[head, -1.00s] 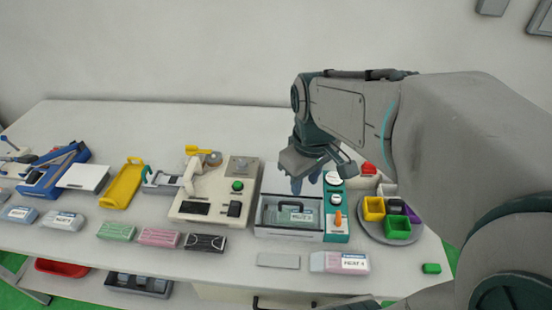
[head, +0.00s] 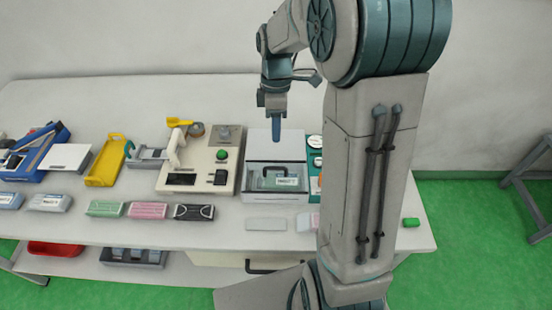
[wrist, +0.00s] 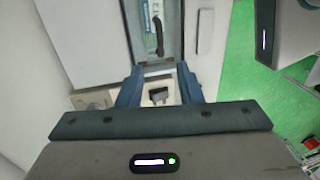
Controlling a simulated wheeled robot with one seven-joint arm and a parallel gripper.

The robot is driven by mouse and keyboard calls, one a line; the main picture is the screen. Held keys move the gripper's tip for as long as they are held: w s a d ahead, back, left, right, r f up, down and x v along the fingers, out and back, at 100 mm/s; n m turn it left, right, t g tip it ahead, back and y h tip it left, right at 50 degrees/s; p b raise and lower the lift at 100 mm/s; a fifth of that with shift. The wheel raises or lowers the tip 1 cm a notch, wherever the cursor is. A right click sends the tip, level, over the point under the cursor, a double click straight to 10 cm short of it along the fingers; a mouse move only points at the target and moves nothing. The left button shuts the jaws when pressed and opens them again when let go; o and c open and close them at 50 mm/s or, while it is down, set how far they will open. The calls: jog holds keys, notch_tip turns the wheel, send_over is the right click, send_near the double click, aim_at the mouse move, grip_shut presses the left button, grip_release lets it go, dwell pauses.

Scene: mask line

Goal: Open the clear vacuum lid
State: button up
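The clear vacuum lid (head: 251,178) is a see-through cover with a dark arched handle (head: 262,168), at the right of the bench's middle. It looks lowered over a box holding a pale green labelled pack (head: 284,184). The wrist view also shows the dark handle (wrist: 158,38) at the top. My gripper (head: 274,142) points down above the pale panel behind the lid, apart from the handle. In the wrist view, its two blue fingers (wrist: 160,82) are spread with nothing held between them.
A cream machine with a green button (head: 222,155) stands left of the lid. A teal control panel (head: 315,160) is right of it, partly hidden by my arm. Mask packs (head: 148,210) lie in front left. A flat grey plate (head: 266,224) lies in front.

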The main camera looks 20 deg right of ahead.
jog(key=p, duration=0.1)
send_over(276, 174)
notch_tip(276, 174, down, 11)
jog(key=shift+s, duration=0.1)
grip_shut()
